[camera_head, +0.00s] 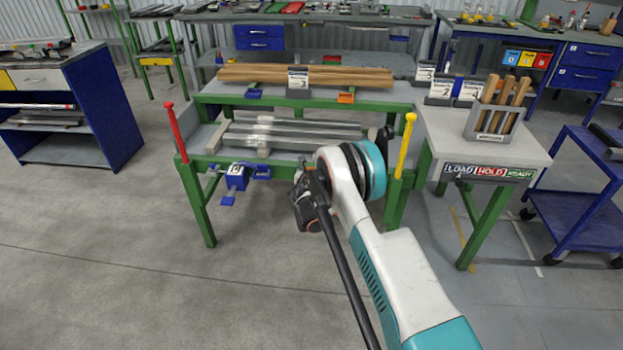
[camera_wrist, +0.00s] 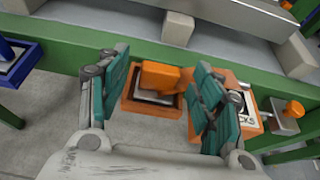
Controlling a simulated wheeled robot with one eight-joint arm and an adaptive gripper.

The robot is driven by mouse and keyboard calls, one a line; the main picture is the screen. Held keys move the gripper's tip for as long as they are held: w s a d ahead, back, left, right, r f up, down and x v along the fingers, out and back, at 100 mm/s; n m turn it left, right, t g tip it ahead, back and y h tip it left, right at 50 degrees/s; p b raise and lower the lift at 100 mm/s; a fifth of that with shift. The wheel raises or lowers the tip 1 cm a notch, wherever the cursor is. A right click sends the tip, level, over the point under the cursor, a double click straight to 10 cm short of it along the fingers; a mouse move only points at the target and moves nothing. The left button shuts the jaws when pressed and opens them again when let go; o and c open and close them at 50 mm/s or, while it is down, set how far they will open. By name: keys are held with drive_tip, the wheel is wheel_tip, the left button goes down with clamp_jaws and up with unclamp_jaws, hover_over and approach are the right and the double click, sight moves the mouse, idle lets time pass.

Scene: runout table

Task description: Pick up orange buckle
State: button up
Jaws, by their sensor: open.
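An orange buckle-like fitting (camera_wrist: 158,74) shows in the wrist view on the near side of the green table rail, between the fingers of my gripper (camera_wrist: 163,66). It has an upright block and a square frame around a grey inside. More orange body with an orange knob (camera_wrist: 294,108) shows to the right, partly behind the right finger; I cannot tell if it is one piece. My gripper (camera_head: 307,207) is open, its fingers apart, before the table's front edge in the head view, where my arm hides this fitting. Another orange piece (camera_head: 346,97) sits on the back rail.
A blue clamp (camera_head: 237,177) hangs on the front rail to the left. Grey bars (camera_head: 290,132) lie on the table. A red post (camera_head: 176,132) and a yellow post (camera_head: 405,145) stand at its corners. A side table (camera_head: 437,128) stands right. Floor in front is clear.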

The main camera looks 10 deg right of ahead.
drive_tip(key=shift+w+d+f, duration=0.15)
drive_tip(key=shift+w+d, duration=0.05)
drive_tip(key=shift+w, duration=0.3)
drive_tip(key=c, duration=1.2)
drive_tip(key=shift+c, duration=0.2)
